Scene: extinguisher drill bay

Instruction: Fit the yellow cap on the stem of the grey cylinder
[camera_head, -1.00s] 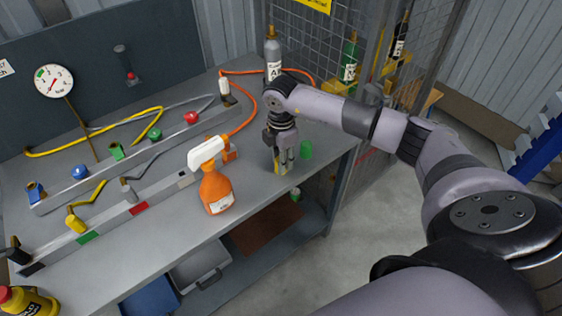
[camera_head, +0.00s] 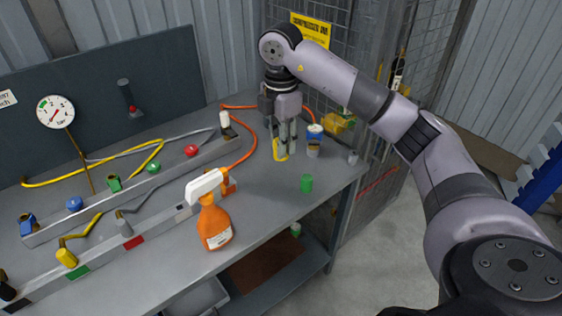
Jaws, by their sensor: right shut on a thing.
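My right gripper (camera_head: 285,147) is shut on the yellow cap (camera_head: 280,151), which shows as a yellow edge at its fingertips, above the rear right part of the bench. The fingers hide part of the cap. The grey cylinder is not visible now; my right wrist and gripper cover the place at the back of the bench where it stood in the earlier frame. Its stem is hidden too, so I cannot tell how far the cap is from it. My left gripper is not in view.
A blue-and-white can (camera_head: 314,141) stands just right of the gripper. A green cap (camera_head: 306,183) sits nearer on the bench (camera_head: 265,205). An orange spray bottle (camera_head: 213,222) stands front left. An orange hose (camera_head: 247,145) runs behind; a mesh cage wall is at the back.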

